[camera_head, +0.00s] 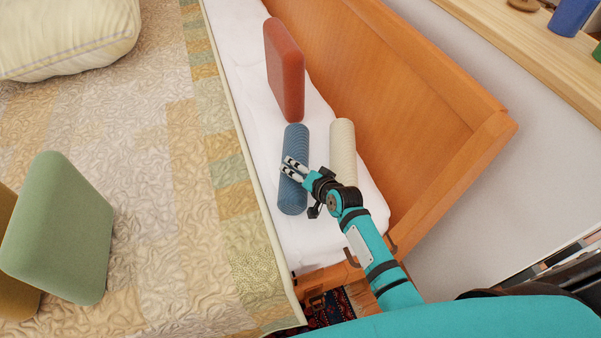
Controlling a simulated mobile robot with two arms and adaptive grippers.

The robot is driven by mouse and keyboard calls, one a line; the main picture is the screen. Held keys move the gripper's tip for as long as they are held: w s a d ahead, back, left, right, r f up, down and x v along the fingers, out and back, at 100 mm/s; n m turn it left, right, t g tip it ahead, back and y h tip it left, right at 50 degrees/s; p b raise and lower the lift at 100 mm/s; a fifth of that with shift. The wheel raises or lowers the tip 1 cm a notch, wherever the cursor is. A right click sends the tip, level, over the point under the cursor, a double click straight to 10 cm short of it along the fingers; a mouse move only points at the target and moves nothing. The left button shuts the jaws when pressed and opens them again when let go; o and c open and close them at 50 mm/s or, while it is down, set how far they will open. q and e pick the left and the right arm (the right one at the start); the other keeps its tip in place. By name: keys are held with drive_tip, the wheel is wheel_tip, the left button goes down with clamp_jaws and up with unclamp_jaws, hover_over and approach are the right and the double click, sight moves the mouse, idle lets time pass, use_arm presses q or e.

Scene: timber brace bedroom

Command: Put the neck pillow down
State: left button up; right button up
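Two ribbed roll-shaped pillows lie side by side on the white bedding: a blue one (293,201) and a cream one (343,150) to its right. I cannot tell which of them is the neck pillow. My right gripper (291,168) comes in from the lower right, with its fingers over the middle of the blue roll. The fingers are a little apart, with blue showing between them, and do not close around the roll. I cannot tell whether they touch it. My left gripper is not in view.
A red cushion (285,72) stands behind the blue roll. An orange wooden bed side (400,90) runs along the right, below a wooden shelf (545,50). A quilt (170,200) with a green cushion (62,228) and a pale pillow (65,35) covers the left.

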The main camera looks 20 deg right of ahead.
drive_tip(key=shift+r, duration=0.2)
drive_tip(key=shift+s+r, duration=0.1)
drive_tip(key=shift+s, duration=0.15)
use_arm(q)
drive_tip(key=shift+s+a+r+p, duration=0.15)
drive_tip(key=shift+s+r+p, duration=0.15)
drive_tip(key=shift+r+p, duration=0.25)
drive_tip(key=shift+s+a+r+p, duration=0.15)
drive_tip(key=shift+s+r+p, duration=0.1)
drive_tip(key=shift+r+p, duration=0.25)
use_arm(e)
drive_tip(key=v, duration=1.1)
drive_tip(key=shift+s, duration=0.2)
drive_tip(key=shift+r, duration=0.1)
